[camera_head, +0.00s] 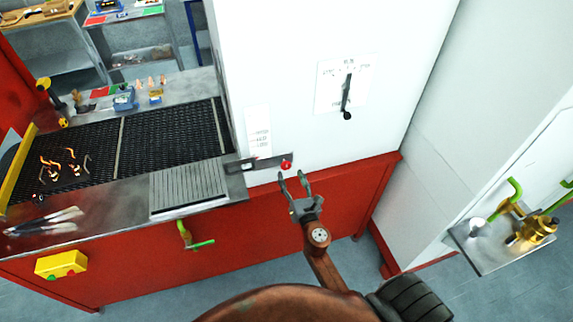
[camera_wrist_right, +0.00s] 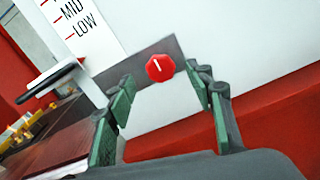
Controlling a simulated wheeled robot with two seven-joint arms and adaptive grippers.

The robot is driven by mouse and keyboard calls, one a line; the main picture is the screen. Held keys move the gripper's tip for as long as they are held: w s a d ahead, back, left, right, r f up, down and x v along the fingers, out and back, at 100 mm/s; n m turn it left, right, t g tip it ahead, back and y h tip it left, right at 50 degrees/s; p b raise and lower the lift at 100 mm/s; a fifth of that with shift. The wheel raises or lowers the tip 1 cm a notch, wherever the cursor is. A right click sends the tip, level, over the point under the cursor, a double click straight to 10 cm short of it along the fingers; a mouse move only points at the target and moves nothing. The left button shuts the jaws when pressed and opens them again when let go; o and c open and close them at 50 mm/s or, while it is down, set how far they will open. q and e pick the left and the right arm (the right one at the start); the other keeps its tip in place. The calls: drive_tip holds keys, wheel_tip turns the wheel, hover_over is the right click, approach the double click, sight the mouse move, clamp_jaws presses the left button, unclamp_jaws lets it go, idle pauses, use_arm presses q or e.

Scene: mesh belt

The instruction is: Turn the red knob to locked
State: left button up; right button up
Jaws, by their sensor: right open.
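The red knob (camera_head: 286,164) sits on a grey plate on the white cabinet's front, near its lower edge. In the right wrist view the knob (camera_wrist_right: 160,67) is a red many-sided disc with a white mark that looks tilted. My right gripper (camera_head: 293,179) is open and just below the knob in the head view. In the wrist view its green-padded fingers (camera_wrist_right: 160,100) stand either side of the knob's line, apart from it, with nothing between them. My left gripper is not in view.
A dark lever (camera_wrist_right: 52,80) beside a MID and LOW scale (camera_wrist_right: 82,18) is left of the knob. A black rotary handle (camera_head: 347,97) is higher on the white cabinet (camera_head: 290,60). The mesh belt (camera_head: 150,137) and a green-handled valve (camera_head: 188,236) are to the left.

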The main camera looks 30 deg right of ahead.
sight(287, 167)
drive_tip(key=x, duration=0.5)
drive_tip(key=shift+w, duration=0.2)
drive_tip(key=shift+w+d, duration=0.15)
drive_tip(key=shift+w, duration=0.3)
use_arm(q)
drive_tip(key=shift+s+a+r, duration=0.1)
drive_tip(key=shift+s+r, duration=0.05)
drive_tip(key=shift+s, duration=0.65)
use_arm(e)
drive_tip(key=shift+f, duration=0.1)
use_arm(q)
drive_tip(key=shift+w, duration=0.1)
use_arm(e)
drive_tip(key=shift+c, duration=0.5)
drive_tip(key=c, duration=1.1)
drive_tip(key=shift+o, duration=0.2)
